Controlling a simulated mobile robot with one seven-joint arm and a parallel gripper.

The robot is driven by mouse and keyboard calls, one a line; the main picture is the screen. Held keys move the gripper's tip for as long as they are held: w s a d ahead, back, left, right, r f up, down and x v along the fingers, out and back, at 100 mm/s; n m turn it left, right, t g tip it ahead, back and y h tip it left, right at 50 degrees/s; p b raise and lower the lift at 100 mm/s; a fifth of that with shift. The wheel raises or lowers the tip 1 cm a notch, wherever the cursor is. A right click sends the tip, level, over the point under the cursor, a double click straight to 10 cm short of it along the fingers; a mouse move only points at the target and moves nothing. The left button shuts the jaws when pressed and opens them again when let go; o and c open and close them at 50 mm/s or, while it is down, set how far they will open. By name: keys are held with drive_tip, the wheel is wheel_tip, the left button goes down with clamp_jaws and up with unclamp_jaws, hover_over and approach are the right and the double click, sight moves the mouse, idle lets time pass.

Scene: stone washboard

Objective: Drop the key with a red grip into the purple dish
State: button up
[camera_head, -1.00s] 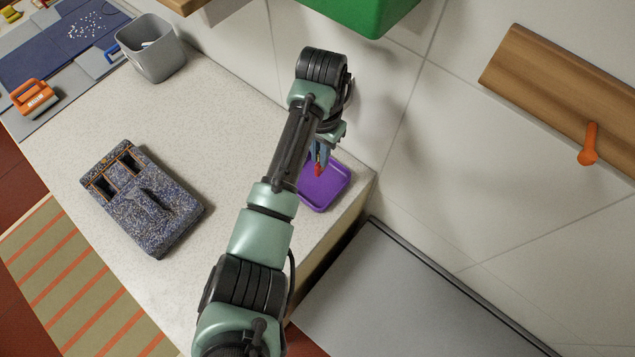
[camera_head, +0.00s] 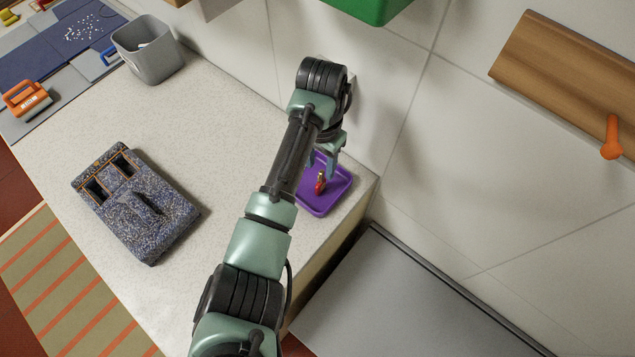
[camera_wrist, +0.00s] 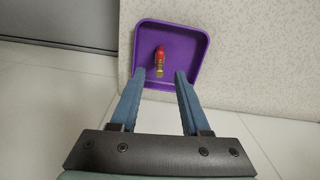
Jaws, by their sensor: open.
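The purple dish (camera_head: 335,198) sits on the counter near its right end, by the tiled wall. The red-grip key (camera_head: 320,183) is within the dish's outline, below my fingertips. In the wrist view the key (camera_wrist: 159,60) shows its red grip at the top and its brass end toward me, against the floor of the dish (camera_wrist: 185,35). My gripper (camera_head: 326,162) is over the dish's back edge. In the wrist view its two blue fingers (camera_wrist: 159,76) are spread apart with nothing between them, and the key is just beyond the tips.
A speckled stone block (camera_head: 150,215) with two slots lies on the counter's left. A grey bin (camera_head: 150,62) stands at the back left. An orange-handled tool (camera_head: 28,101) lies far left. A green box (camera_head: 370,8) and a wooden rail (camera_head: 565,80) are on the wall.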

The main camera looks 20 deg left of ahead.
drive_tip(key=shift+r, duration=0.1)
wheel_tip(320, 180, up, 7)
drive_tip(key=b, duration=0.1)
drive_tip(key=shift+r, duration=0.2)
idle(0.5)
